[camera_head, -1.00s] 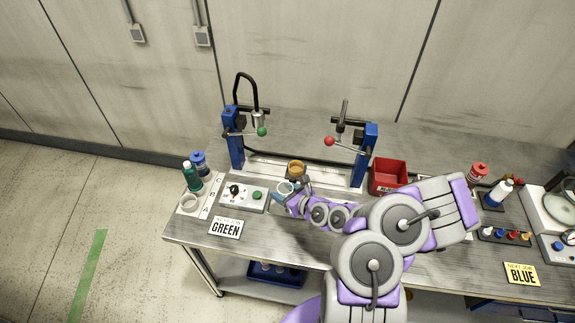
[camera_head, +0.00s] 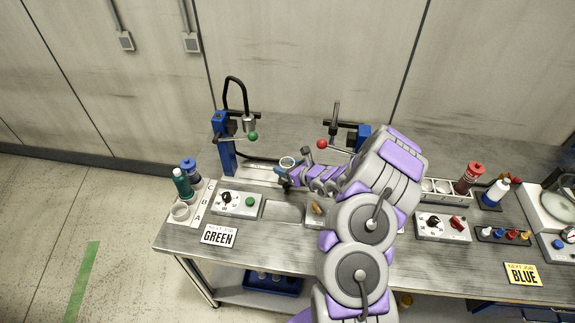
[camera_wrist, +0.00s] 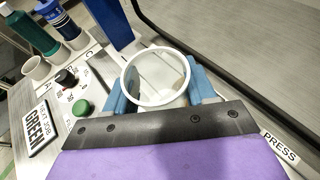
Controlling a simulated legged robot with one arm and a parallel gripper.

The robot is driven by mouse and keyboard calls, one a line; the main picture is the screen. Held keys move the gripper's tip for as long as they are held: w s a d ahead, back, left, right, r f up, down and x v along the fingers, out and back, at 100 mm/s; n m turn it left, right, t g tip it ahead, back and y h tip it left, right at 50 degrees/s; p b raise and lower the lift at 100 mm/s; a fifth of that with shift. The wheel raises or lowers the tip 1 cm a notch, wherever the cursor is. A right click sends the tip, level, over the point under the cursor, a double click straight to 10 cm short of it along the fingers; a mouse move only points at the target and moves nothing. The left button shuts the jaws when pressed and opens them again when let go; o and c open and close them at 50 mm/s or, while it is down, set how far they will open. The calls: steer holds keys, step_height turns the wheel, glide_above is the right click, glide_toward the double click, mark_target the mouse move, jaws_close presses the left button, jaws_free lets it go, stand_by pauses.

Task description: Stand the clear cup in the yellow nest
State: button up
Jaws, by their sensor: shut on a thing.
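My gripper (camera_wrist: 158,92) is shut on the clear cup (camera_wrist: 131,80), with blue fingers on both sides of it. The cup's round white rim faces up in the wrist view. In the head view the cup (camera_head: 287,161) is between the two blue posts, at the end of my arm. The yellow nest cannot be made out in either current view; the cup and gripper cover the spot where a yellow ring showed earlier. I cannot tell whether the cup touches anything below.
Blue posts (camera_head: 228,150) with levers ending in green (camera_head: 253,136) and red (camera_head: 322,144) knobs stand around the cup. A control box (camera_head: 236,204) with a green button is in front. Bottles (camera_head: 182,182) and a white cup (camera_head: 180,212) are at the left.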

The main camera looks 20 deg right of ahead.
mark_target(288, 164)
steer(key=w+d, duration=0.2)
steer(key=w, duration=0.1)
steer(key=shift+d, duration=0.4)
steer(key=shift+w, duration=0.4)
steer(key=shift+a+f, duration=0.15)
steer(key=shift+f, duration=1.65)
steer(key=o, duration=0.6)
steer(key=shift+d+r, duration=0.1)
steer(key=shift+d, duration=0.15)
steer(key=o, duration=0.4)
steer(key=shift+a, duration=0.15)
steer(key=shift+s, duration=0.1)
